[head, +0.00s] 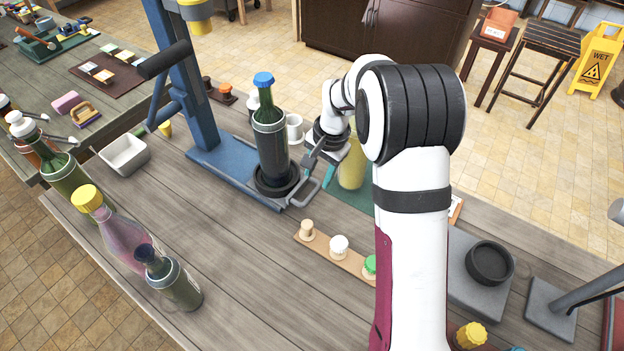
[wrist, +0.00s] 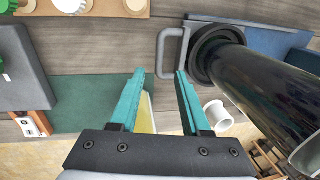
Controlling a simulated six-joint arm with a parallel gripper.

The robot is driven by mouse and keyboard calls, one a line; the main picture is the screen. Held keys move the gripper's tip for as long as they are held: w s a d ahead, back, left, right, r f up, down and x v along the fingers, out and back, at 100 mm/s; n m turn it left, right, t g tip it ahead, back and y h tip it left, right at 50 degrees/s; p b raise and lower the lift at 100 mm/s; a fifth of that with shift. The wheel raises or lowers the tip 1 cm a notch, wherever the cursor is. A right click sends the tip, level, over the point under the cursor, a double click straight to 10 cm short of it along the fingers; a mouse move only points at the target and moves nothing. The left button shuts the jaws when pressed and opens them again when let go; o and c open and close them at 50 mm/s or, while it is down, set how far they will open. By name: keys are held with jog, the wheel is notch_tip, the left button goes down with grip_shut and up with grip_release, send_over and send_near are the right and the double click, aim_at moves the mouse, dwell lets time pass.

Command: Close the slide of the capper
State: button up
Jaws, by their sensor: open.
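The blue capper (head: 180,75) stands on the wooden bench with a dark lever and a yellow head. Its slide carries a black round cup (head: 277,187), drawn out to the front of the base. A dark green bottle (head: 271,150) with a blue cap stands upright in the cup. The grey U-shaped slide handle (head: 312,194) juts out at the front; it also shows in the wrist view (wrist: 161,52). My gripper (wrist: 160,72) is open and empty, its teal fingers pointing at the handle, tips close to it. Contact cannot be told.
A yellow bottle (head: 352,163) stands behind my gripper, near a white mug (head: 294,128). A wooden strip (head: 322,248) with stoppers lies in front. Several bottles, including a pink one (head: 125,236), stand at left. The bench's middle front is clear.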

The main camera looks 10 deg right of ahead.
aim_at(313, 193)
jog(key=f, duration=0.4)
jog(key=w+f, duration=0.1)
jog(key=f, duration=0.1)
jog(key=shift+a+f, duration=0.4)
grip_shut()
jog(key=shift+s, duration=0.1)
dwell(0.8)
